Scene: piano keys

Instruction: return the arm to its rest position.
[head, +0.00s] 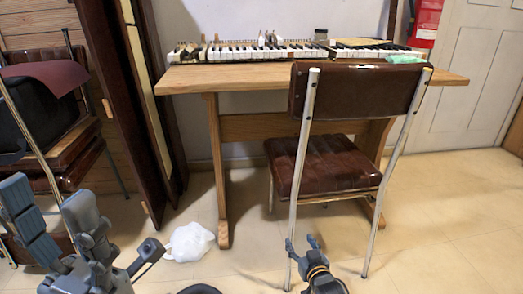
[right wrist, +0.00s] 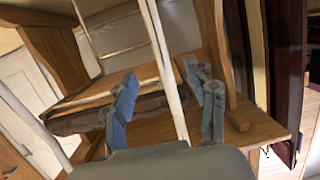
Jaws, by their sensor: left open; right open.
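My left gripper (head: 85,225) is at the bottom left of the head view, close to the camera, with its blue-grey fingers spread and nothing seen between them. My right gripper (head: 303,244) is low in front of the chair, near its left metal leg. In the right wrist view the right gripper (right wrist: 169,92) shows two fingers wide apart. A pale chair leg (right wrist: 168,75) passes across the gap between them in the picture; I cannot tell how near it is. Neither gripper holds anything.
A brown chair (head: 355,95) stands before a wooden table (head: 185,82) with piano keys (head: 255,52). A white bag (head: 188,242) lies on the floor. Stacked chairs (head: 70,150) and leaning dark panels (head: 125,120) are at left. Floor (head: 450,215) is open at right.

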